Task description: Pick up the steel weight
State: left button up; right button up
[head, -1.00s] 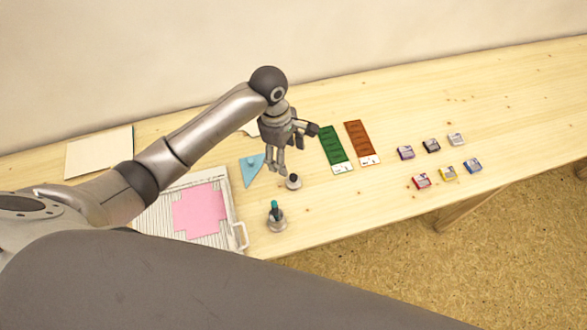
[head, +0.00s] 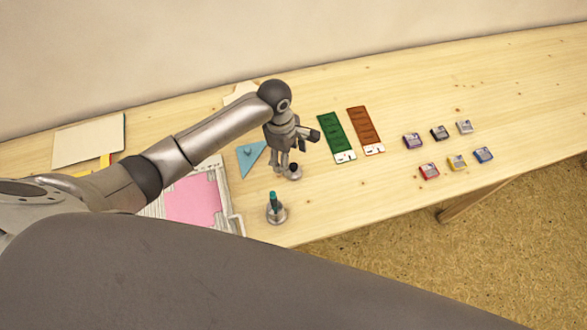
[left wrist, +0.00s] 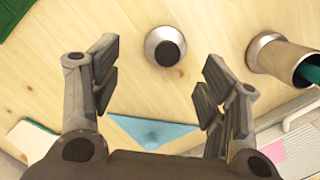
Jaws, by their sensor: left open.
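The steel weight (head: 296,174) is a small silver piece with a dark knob, standing on the wooden table. My left gripper (head: 281,173) is open and empty, pointing down right beside the weight, and partly overlaps it in the head view. In the left wrist view the weight (left wrist: 164,45) shows ahead of the gap between the two spread fingers (left wrist: 159,66), with neither finger visibly touching it. My right gripper is not in view.
A metal cup holding a teal-topped item (head: 276,212) stands near the weight. A blue triangle (head: 250,157) lies behind the gripper. Green (head: 336,135) and brown (head: 365,130) strips and several small inkpads (head: 457,162) lie to the right. A pink-sheeted board (head: 228,205) is at left.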

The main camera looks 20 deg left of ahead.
aim_at(292, 165)
pick_arm(q)
jog(key=f, duration=0.2)
jog(key=d+f, duration=0.1)
jog(key=shift+s+f+p, duration=0.3)
jog(key=shift+s+f, duration=0.05)
jog(key=shift+s, duration=0.05)
jog(key=shift+f, duration=0.45)
jog(key=c, duration=1.3)
